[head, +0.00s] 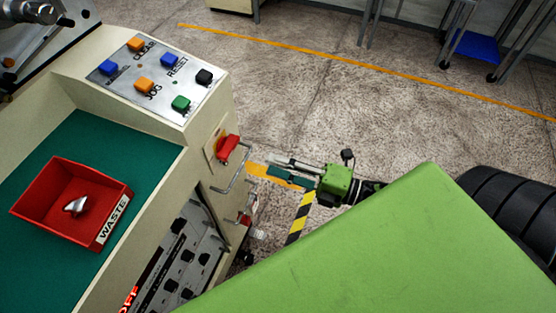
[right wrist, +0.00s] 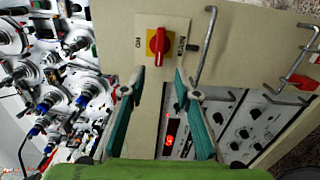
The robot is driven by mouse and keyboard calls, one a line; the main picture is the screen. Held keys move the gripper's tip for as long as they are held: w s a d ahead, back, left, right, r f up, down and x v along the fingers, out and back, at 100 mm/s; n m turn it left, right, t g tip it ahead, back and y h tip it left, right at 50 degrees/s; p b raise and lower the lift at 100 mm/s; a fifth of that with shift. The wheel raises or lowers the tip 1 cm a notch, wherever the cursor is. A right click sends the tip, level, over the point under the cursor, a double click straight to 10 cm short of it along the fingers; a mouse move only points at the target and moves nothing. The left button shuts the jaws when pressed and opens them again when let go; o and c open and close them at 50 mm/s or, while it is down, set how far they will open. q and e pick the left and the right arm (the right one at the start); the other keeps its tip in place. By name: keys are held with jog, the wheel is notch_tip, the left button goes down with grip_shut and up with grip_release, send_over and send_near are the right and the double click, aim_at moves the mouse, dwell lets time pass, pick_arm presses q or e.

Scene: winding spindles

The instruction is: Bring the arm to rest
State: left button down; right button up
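My right gripper (head: 293,172) is at the right of the machine's side panel in the head view, its green body partly behind the large green part of me. In the right wrist view my right gripper (right wrist: 160,80) shows two teal-padded fingers spread apart with nothing between them. The red rotary switch (right wrist: 159,45) on its yellow plate lies just beyond the fingertips in that view. The switch also shows in the head view (head: 228,147), apart from the gripper. My left gripper is not in view.
The cream machine (head: 215,125) has metal handles beside the switch. A red waste bin (head: 118,225) holds a small metal piece (head: 76,206) on the teal top. A button panel (head: 155,75) is behind it. Open floor (head: 330,100) spreads beyond the gripper.

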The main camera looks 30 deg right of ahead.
jog(key=d+f+m+h, duration=0.4)
jog(key=f+m, duration=0.1)
jog(key=f, duration=0.4)
jog(key=d+f+m+h, duration=0.3)
jog(key=d+f+m, duration=0.15)
jog(key=f, duration=0.55)
jog(key=s+f+m+g+h, duration=0.2)
jog(key=s+f+m, duration=0.2)
jog(key=f, duration=0.4)
jog(key=s+f+m+g+h, duration=0.25)
jog(key=s+f, duration=0.25)
jog(key=f, duration=0.4)
jog(key=s+a+f+m+g, duration=0.2)
jog(key=s+f, duration=0.3)
jog(key=s, duration=0.3)
jog(key=s+a+f+m+g, duration=0.2)
jog(key=s+f+m+g, duration=0.1)
jog(key=s, duration=0.5)
jog(key=s+a+f+m+g, duration=0.2)
jog(key=s+a+f+g, duration=0.1)
jog(key=s+f, duration=0.3)
jog(key=shift+s+f+g+p, duration=0.35)
jog(key=shift+s+p, duration=0.1)
jog(key=shift+s, duration=0.55)
jog(key=shift+w+y, duration=0.15)
jog(key=shift+y, duration=0.1)
